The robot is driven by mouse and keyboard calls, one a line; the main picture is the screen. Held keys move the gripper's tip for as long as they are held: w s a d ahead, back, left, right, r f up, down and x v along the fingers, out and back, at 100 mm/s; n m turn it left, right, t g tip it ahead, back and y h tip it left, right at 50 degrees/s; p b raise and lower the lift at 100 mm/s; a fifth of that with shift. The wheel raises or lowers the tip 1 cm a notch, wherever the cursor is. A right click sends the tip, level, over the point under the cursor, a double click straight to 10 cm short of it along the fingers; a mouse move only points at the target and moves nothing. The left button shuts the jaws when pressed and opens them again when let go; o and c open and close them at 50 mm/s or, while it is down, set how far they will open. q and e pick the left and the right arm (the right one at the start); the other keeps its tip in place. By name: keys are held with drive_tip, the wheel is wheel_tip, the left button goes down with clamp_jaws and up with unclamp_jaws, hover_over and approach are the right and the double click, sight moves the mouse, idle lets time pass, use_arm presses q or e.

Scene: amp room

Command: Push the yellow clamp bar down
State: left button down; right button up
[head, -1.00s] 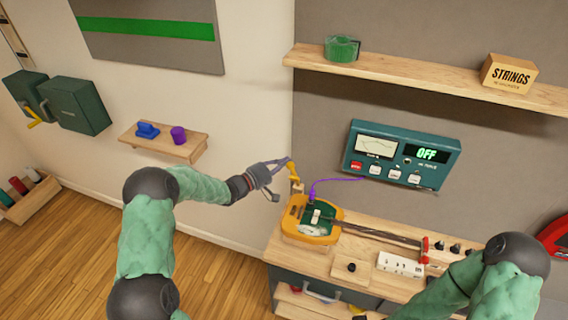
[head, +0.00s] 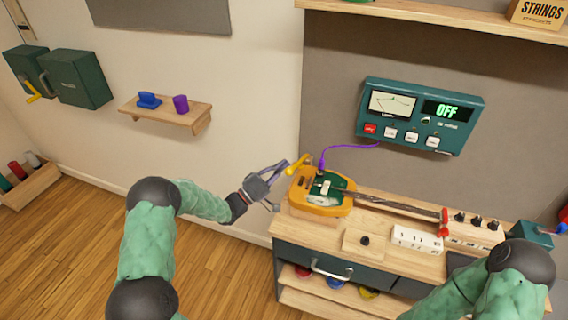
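The yellow clamp bar (head: 298,165) is at the back left of the orange and green device (head: 321,192) on the workbench. It slants, with its lower end to the left, towards my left gripper (head: 281,184). My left gripper is open and empty, its fingers spread apart left of the device. The upper finger is right beside the bar's left end; I cannot tell whether they touch. My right arm shows at the bottom right, but its gripper is out of view.
The workbench (head: 362,240) holds a long dark neck-like piece (head: 393,204), a white block (head: 417,239) and a red clamp (head: 444,222). A purple cable (head: 349,147) runs to the wall panel (head: 420,115) reading OFF. A small shelf (head: 164,112) is on the left wall.

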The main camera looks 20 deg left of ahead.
use_arm(q)
drive_tip(key=s+f+b, duration=0.3)
drive_tip(key=f+b, duration=0.3)
drive_tip(key=f, duration=0.6)
use_arm(e)
wheel_tip(320, 180, down, 7)
drive_tip(key=shift+f, duration=0.15)
use_arm(q)
drive_tip(key=shift+s+f, duration=0.1)
drive_tip(key=shift+f, duration=0.1)
